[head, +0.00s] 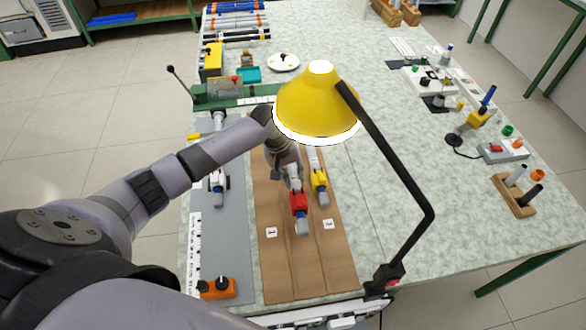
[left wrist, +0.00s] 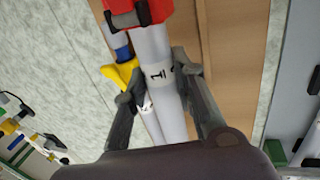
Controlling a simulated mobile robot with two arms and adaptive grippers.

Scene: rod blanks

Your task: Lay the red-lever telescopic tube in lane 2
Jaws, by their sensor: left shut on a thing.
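The red-lever tube (head: 298,198) is a pale tube with a red clamp and grey-blue end, over the brown lane board (head: 283,278). My left gripper (head: 284,163) is shut on it, partly hidden by the lamp. In the left wrist view, the fingers (left wrist: 158,88) close on the tube's pale shaft (left wrist: 152,48), below the red lever (left wrist: 138,14). A yellow-lever tube (head: 319,180) lies close by on the right; its yellow part (left wrist: 119,76) shows in the wrist view. Labels 1 (head: 271,232) and 2 (head: 328,224) mark the lanes. I cannot tell whether the held tube touches the board.
A yellow lamp (head: 316,100) hangs over the board's far part, its black arm (head: 418,240) on the right. A grey strip (head: 221,245) with a white tube (head: 218,181) and orange block (head: 217,289) lies left. The table right of the lamp has free room.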

